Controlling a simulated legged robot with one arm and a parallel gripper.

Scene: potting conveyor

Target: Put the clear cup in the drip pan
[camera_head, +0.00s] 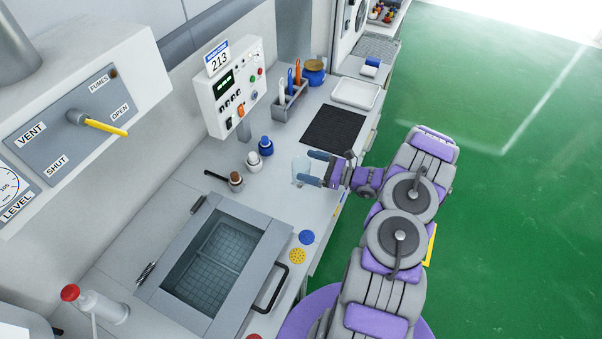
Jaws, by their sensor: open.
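The clear cup (300,164) is a small, faint see-through shape on the grey bench. My gripper (312,168) is open, with its two blue-tipped fingers pointing left at the cup. The cup is at the fingertips; I cannot tell whether they touch it or how far it lies between them. A shallow white tray (346,101), which looks like the drip pan, lies farther back on the bench, beyond a black mat. It looks empty.
The black mat (333,129) lies between the cup and the tray. A blue-capped bottle (266,146) and a white bottle (253,159) stand left of the cup. A sunken basin (213,262) with a grey frame is nearer. A tool holder (289,101) stands behind.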

